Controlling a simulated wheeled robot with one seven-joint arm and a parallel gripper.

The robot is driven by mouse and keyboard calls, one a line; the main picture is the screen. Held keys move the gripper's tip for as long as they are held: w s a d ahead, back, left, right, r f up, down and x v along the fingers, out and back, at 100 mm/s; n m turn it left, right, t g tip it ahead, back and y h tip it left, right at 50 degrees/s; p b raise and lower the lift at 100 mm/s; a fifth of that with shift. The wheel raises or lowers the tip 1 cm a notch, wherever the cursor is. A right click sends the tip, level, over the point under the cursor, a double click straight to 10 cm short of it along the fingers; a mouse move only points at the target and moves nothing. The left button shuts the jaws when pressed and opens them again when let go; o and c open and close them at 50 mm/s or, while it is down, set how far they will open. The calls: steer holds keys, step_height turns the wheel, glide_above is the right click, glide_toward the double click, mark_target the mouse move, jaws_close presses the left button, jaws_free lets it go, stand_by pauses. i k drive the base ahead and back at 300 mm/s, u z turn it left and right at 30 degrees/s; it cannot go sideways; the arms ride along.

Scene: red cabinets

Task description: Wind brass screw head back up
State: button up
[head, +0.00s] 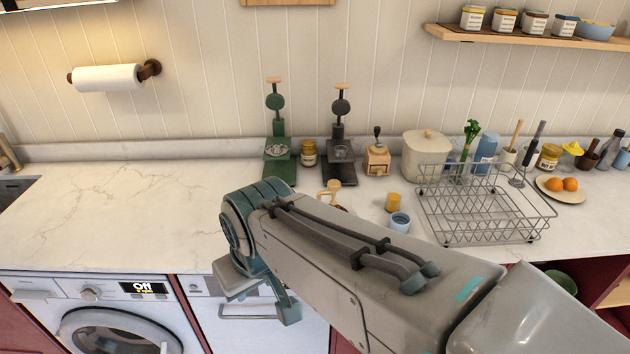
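I cannot make out a brass screw head for certain. A small tan T-shaped piece (332,188) stands on the counter just beyond my arm, and its lower part is hidden. A green press-like stand (279,150) and a dark one (340,150) stand against the wall, each with a tan bar on top. My gripper (262,308) hangs from my teal wrist in front of the counter's front edge, apart from these things. Its fingers are partly hidden, so its opening is unclear.
The marble counter (120,210) is clear on the left. A wooden grinder (377,157), a yellow cup (393,203), a blue cup (399,222), a cream canister (425,155) and a wire rack (485,217) stand to the right. A washing machine (95,315) is below.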

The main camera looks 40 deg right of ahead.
mark_target(333, 186)
steer(key=u, duration=1.05)
steer(key=k, duration=0.9)
steer(key=z, duration=1.65)
steer(key=i, duration=0.5)
steer(key=u, duration=0.05)
